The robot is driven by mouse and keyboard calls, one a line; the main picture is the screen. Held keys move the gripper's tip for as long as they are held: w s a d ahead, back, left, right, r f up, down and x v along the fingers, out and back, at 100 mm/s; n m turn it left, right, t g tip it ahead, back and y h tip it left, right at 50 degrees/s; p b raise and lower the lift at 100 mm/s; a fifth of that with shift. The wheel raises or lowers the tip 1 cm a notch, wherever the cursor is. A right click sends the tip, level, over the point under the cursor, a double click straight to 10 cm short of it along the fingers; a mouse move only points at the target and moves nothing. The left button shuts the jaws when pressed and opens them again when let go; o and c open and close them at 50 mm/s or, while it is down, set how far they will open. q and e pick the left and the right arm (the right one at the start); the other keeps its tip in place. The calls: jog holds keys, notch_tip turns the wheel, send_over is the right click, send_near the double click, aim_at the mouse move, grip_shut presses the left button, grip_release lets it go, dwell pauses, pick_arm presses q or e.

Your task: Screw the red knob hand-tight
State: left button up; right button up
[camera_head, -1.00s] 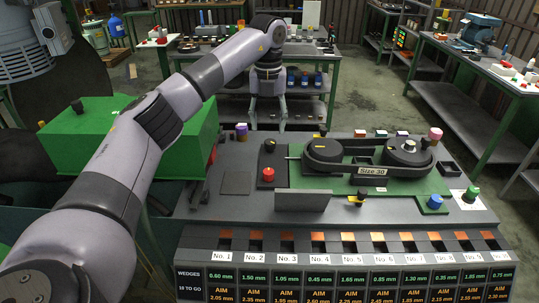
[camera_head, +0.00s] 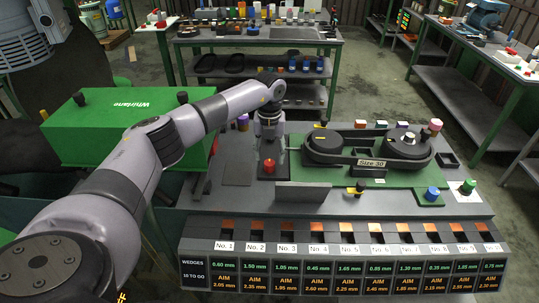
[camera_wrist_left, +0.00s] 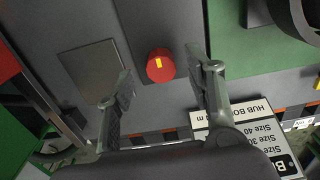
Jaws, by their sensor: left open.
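The red knob (camera_head: 269,165) sits upright on a dark plate near the middle of the grey bench, left of the green belt-drive board. It also shows in the left wrist view (camera_wrist_left: 160,66), with a yellow mark on its top. My left gripper (camera_head: 268,150) points down over the bench just behind and above the knob. In the left wrist view my left gripper (camera_wrist_left: 168,75) has its fingers spread wide, one on each side of the knob in the picture, apart from it and empty. My right gripper is not in view.
A belt around two black pulleys (camera_head: 408,146) stands right of the knob. A grey upright plate (camera_head: 303,196) stands in front. A green box (camera_head: 130,130) stands left. A blue knob (camera_head: 432,194) and a row of numbered wedge slots (camera_head: 345,228) lie to the right and front.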

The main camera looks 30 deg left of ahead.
pick_arm(q)
jog(key=shift+f, duration=1.1)
jog(key=shift+c, duration=1.3)
jog(key=c, duration=0.9)
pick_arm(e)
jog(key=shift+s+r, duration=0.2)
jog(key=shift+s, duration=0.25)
